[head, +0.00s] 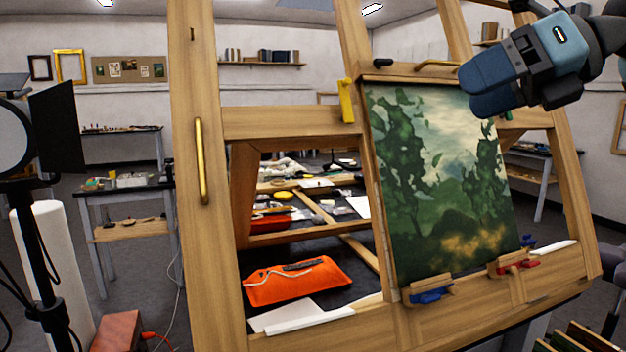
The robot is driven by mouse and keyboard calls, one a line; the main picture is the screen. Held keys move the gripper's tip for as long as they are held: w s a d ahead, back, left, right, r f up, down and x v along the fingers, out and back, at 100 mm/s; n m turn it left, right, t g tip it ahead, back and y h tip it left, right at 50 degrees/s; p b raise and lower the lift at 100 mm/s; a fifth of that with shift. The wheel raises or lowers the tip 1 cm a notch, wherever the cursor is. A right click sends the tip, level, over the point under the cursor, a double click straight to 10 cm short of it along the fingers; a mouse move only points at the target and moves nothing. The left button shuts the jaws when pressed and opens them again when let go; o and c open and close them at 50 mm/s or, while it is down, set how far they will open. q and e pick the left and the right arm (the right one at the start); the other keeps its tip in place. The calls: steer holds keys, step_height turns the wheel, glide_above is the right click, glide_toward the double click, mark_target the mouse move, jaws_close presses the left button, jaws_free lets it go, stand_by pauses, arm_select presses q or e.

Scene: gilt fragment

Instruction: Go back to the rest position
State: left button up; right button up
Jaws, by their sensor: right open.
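My right gripper (474,91) comes in from the upper right, its blue fingers pointing left. It is open, with nothing seen between the fingers. It is in front of the top right part of a landscape painting (440,190) and hides that corner. Whether it touches the painting cannot be told. The painting leans upright on a wooden easel frame (200,230). My left gripper is not in view.
A yellow clamp (346,100) sits on the frame's crossbar. Blue (432,294) and red (515,266) clips are at the painting's lower edge. An orange pouch (297,281) lies behind the frame opening. A black lamp panel (57,125) stands at left.

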steer(key=w+a+f+g+y, duration=0.2)
steer(key=a+f+g+y, duration=0.45)
steer(key=f, duration=0.55)
step_height(320, 180, down, 25)
steer(key=w+d+m+t+h, duration=0.1)
steer(key=m+t, duration=0.9)
steer(key=m, duration=0.4)
steer(key=w+d+m+t+h, duration=0.1)
steer(key=w+d+m+t, duration=0.1)
steer(key=m+t, duration=0.95)
steer(key=s+d+f+m+g+h, duration=0.1)
steer(key=s+f+m+h, duration=0.2)
steer(key=f+m+h, duration=0.45)
steer(key=s+d+f+m+g+h, duration=0.15)
steer(key=f+m, duration=0.25)
steer(key=f, duration=0.6)
steer(key=s+f+m+g+h, duration=0.35)
steer(key=s+f+g, duration=0.45)
steer(key=s+f, duration=0.9)
arm_select(q)
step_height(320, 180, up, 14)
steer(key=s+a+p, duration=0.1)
steer(key=p, duration=1.6)
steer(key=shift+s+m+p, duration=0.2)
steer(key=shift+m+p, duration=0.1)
arm_select(e)
step_height(320, 180, up, 13)
steer(key=s, duration=0.1)
steer(key=shift+s, duration=0.15)
